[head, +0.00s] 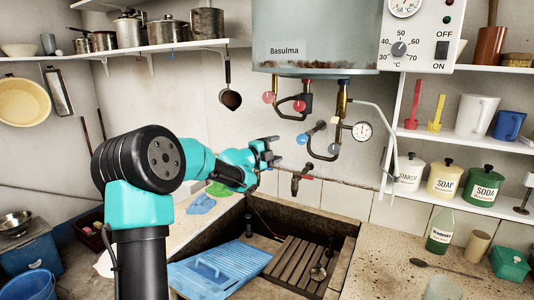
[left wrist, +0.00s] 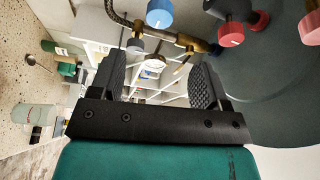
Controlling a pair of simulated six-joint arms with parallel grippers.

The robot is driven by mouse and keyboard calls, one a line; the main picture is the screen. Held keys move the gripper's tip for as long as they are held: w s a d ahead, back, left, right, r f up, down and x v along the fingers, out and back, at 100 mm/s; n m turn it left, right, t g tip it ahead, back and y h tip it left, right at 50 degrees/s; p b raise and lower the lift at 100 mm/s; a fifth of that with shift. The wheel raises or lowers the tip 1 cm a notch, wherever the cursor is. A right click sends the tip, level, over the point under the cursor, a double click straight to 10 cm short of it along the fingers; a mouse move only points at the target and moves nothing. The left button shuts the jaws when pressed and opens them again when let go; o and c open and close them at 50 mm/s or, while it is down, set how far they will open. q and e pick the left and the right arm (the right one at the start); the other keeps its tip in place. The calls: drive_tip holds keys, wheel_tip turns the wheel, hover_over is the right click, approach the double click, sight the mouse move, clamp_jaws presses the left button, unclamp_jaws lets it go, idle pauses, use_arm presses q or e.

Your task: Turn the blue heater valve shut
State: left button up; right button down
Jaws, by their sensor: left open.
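The blue heater valve (head: 303,138) is a small round blue knob on the pipework under the heater (head: 315,35). It also shows in the left wrist view as a blue knob (left wrist: 160,12) at the top edge. My left gripper (head: 274,150) is open and empty, just left of and slightly below the blue knob in the head view, apart from it. Its two dark ridged fingers show in the left wrist view (left wrist: 160,80), with nothing held between them. My right gripper is in neither view.
Red knobs (head: 268,97) and a grey-blue knob (head: 334,149) sit close by on the pipes, with a round gauge (head: 362,131) to the right. A tap (head: 297,182) juts from the wall below, above the stone trough (head: 345,262). Shelves with containers stand at right.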

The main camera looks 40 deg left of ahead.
use_arm(q)
drive_tip(key=v, duration=0.3)
drive_tip(key=shift+s+a, duration=0.1)
drive_tip(key=shift+s, duration=0.2)
